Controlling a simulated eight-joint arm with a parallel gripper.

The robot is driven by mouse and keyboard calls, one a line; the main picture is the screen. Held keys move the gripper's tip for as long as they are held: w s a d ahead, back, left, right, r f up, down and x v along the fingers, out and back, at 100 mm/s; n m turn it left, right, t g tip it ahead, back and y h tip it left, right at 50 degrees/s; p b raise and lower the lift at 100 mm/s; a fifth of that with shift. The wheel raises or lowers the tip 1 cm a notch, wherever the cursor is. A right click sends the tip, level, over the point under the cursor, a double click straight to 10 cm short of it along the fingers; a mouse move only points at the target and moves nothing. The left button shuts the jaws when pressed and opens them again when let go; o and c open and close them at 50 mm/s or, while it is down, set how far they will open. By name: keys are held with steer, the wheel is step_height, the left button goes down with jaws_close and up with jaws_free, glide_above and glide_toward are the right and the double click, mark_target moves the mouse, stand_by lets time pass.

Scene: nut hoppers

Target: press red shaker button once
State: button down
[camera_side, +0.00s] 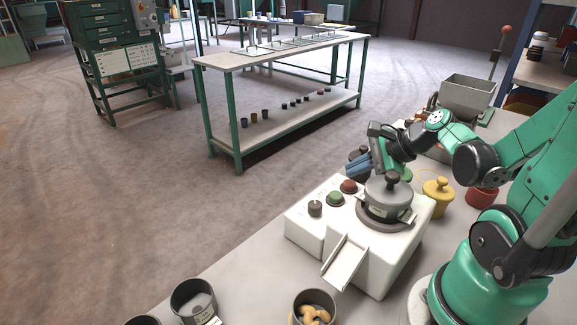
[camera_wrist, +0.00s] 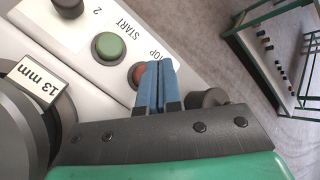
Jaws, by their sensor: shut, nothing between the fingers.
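The red button (camera_side: 348,186) is on the top face of the white shaker (camera_side: 378,272), next to the green button (camera_side: 336,198). In the wrist view, the red button (camera_wrist: 137,76) is partly hidden behind my fingertips, and the green button (camera_wrist: 109,46) is clear beside "START". Lettering ending in "TOP" is next to the red one. My gripper (camera_side: 357,166) is shut and empty, its blue fingers near and above the red button. In the wrist view, the gripper tips (camera_wrist: 159,66) overlap the button's right edge. I cannot tell whether they touch it.
A grey lidded bowl (camera_side: 388,193), with a "13 mm" label (camera_wrist: 38,82) in the wrist view, sits close beside the buttons. A black knob (camera_side: 315,207) is left of them. A yellow lidded pot (camera_side: 438,190) and red pot (camera_side: 481,196) stand right. A pot of tan pieces (camera_side: 315,309) is in front.

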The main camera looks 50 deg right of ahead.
mark_target(355, 184)
steer(key=shift+f, duration=0.1)
steer(key=shift+f, duration=0.35)
steer(key=shift+a+f, duration=0.1)
steer(key=shift+f, duration=0.65)
stand_by(1.4)
steer(key=shift+r, duration=0.1)
steer(key=shift+s+r, duration=0.15)
steer(key=shift+r, duration=0.6)
steer(key=shift+r, duration=2.55)
